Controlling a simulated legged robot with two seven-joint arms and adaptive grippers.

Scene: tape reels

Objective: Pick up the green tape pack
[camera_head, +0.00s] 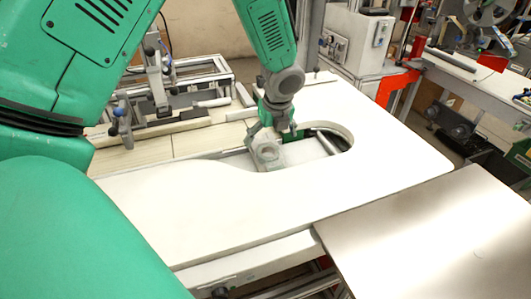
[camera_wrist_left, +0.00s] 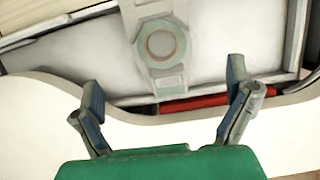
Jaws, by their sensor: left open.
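My left gripper (camera_head: 274,130) is over the cut-out in the white table, its fingers spread and pointing down. In the left wrist view its two fingers (camera_wrist_left: 166,92) stand wide apart with nothing between them that they touch. A grey fixture with a round ring (camera_head: 266,153) is just below the gripper; it also shows in the left wrist view (camera_wrist_left: 162,42). A dark green patch (camera_head: 298,153) shows in the cut-out beside the gripper, partly hidden; I cannot tell whether it is the green tape pack. No tape pack is clear in the left wrist view. My right gripper is not in view.
The white table (camera_head: 395,175) has free room right of the cut-out. A bare grey panel (camera_head: 440,235) adjoins it at lower right. A metal frame fixture (camera_head: 165,95) stands at the back left. A red bar (camera_wrist_left: 195,103) lies at the cut-out's edge.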

